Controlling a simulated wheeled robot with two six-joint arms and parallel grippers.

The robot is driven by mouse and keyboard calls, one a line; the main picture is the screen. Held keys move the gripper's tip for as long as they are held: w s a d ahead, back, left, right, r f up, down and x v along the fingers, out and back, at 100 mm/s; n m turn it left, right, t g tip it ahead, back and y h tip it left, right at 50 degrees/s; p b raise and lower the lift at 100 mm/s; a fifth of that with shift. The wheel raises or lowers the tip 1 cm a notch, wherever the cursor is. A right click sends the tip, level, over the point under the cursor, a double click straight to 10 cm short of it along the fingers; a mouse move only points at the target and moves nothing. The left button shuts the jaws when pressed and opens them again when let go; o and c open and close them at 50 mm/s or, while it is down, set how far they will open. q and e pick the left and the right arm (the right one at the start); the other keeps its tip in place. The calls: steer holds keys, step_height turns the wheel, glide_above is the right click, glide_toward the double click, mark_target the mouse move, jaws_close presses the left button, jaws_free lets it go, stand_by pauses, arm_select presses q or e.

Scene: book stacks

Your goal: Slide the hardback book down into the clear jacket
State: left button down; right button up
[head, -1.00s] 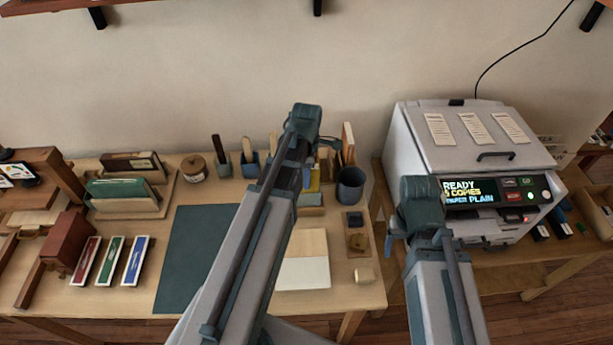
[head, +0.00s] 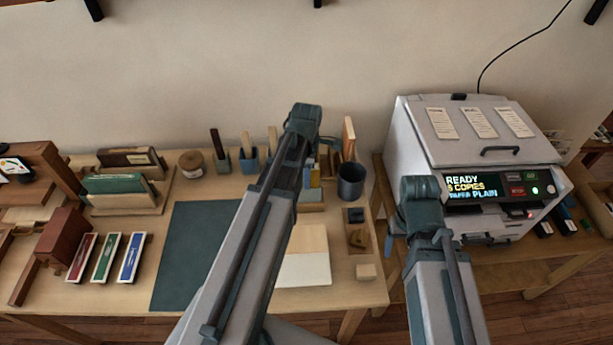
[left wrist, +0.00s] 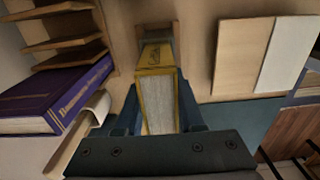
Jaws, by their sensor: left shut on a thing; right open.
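My left gripper (left wrist: 157,108) is shut on a thick hardback book (left wrist: 155,60) with a yellow cover. In the left wrist view its pale page block faces the camera between my two blue fingers. In the head view my left arm hides most of the gripper and book. The book seems to be above the back of the table, but its height is unclear. I cannot make out the clear jacket for certain in either view. My right gripper (head: 391,245) is open, partly hidden behind its arm near the printer, and seems empty.
A purple book (left wrist: 50,98) lies beside wooden shelves (left wrist: 62,32) in the left wrist view. On the table are a dark mat (head: 190,255), a cream-and-white board (head: 305,265), a dark cup (head: 351,182) and a file rack (head: 125,205). A printer (head: 475,160) stands right.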

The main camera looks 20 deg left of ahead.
arm_select(q)
steer(key=shift+c, duration=2.2)
jaws_free()
steer(key=shift+r, duration=0.1)
step_height(320, 180, up, 14)
steer(key=p, duration=1.4)
steer(key=shift+f, duration=0.2)
